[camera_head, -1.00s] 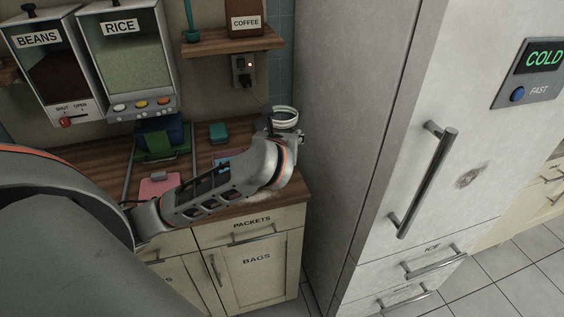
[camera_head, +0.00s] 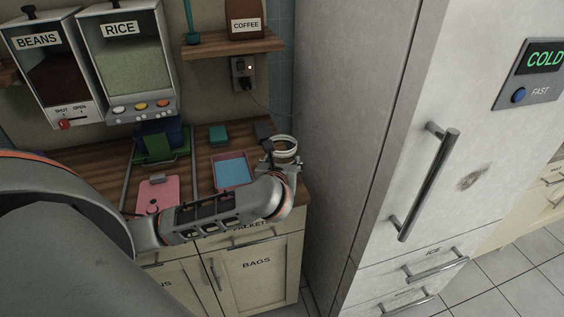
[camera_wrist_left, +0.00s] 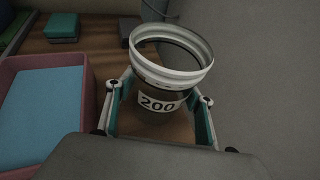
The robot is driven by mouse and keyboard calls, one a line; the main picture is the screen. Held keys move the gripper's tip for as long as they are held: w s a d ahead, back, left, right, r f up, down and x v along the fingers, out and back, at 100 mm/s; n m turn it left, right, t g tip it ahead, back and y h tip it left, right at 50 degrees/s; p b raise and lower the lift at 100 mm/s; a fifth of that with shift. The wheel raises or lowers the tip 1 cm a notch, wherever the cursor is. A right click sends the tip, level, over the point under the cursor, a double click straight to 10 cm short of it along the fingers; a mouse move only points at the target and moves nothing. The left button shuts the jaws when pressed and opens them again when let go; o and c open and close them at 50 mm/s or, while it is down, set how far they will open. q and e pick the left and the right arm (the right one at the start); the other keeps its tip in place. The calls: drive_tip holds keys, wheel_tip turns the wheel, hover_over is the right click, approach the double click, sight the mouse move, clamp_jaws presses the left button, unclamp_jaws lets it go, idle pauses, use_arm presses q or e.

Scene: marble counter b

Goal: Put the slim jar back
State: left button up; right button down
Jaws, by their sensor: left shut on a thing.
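The slim jar (camera_wrist_left: 172,50) is a clear jar with a white ringed rim, no lid on it, and a label reading 200. In the left wrist view it stands between the two fingers of my left gripper (camera_wrist_left: 158,112), which is shut on it. In the head view the jar (camera_head: 285,143) shows at the right end of the wooden counter, near the fridge side, with my left gripper (camera_head: 282,162) at it. The jar's lower part is hidden by the gripper. I cannot tell whether its base touches the counter. My right gripper is not in view.
A pink tray with a blue inside (camera_head: 232,170) lies left of the jar. A pink board (camera_head: 158,194), a teal block (camera_head: 218,134) and BEANS (camera_head: 48,75) and RICE (camera_head: 127,65) dispensers are farther left. The tall fridge (camera_head: 345,120) bounds the right. A shelf (camera_head: 232,43) hangs above.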

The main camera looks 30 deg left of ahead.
use_arm(q)
drive_tip(key=shift+f, duration=0.15)
drive_tip(key=o, duration=1.5)
